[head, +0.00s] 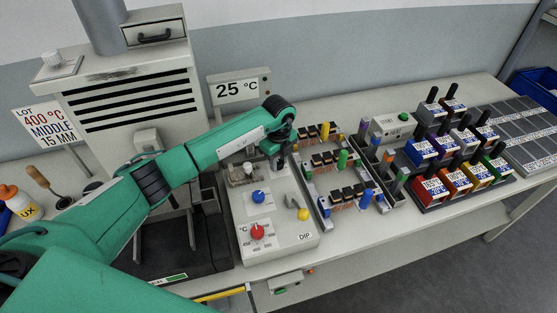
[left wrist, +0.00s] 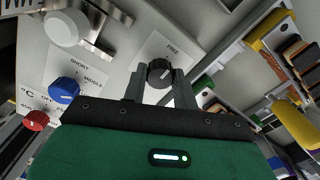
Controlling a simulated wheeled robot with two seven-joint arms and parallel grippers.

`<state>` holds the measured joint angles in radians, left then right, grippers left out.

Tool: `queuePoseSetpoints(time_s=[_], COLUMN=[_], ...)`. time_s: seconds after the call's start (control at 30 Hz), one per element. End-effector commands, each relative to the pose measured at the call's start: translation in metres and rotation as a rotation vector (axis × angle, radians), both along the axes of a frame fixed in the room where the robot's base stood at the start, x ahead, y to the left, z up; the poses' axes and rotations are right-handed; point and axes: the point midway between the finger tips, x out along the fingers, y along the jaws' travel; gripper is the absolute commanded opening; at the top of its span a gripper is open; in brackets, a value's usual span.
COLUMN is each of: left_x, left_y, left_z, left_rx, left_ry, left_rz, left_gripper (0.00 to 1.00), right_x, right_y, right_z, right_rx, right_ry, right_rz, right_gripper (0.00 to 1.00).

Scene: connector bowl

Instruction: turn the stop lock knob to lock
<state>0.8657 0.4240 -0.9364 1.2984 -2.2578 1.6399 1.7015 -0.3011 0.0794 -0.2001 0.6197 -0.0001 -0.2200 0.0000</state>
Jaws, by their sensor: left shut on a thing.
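The stop lock knob is a round dark knob (left wrist: 159,72) with a pale pointer mark, on a white plate with the word FREE beside it in the left wrist view. The pointer's exact setting is hard to read, and no lock word shows. My left gripper (left wrist: 158,88) has one finger on each side of the knob and is shut on it. In the head view my left gripper (head: 278,161) is at the back right corner of the pale control box (head: 279,238), and hides the knob. My right gripper is not in view.
Close to the right stand racks of connectors (head: 343,159) and colored bins (head: 431,190). The vented machine (head: 130,85) stands behind left.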

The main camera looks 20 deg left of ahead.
Motion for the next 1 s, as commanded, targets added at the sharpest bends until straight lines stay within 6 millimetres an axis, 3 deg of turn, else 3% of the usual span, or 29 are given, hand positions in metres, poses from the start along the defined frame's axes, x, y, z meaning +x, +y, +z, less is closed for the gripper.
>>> queuePoseSetpoints(time_s=[0.37, 1.0], left_x=[0.001, 0.001], left_y=[0.001, 0.001], left_z=[-0.002, -0.004], left_rx=[0.000, 0.003], left_ry=[-0.001, -0.003], left_rz=[-0.162, -0.758], left_gripper=[0.06, 0.06], right_x=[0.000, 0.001], right_y=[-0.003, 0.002], right_z=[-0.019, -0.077], right_rx=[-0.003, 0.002], right_ry=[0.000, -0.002], right_rz=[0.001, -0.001], right_gripper=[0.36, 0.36])
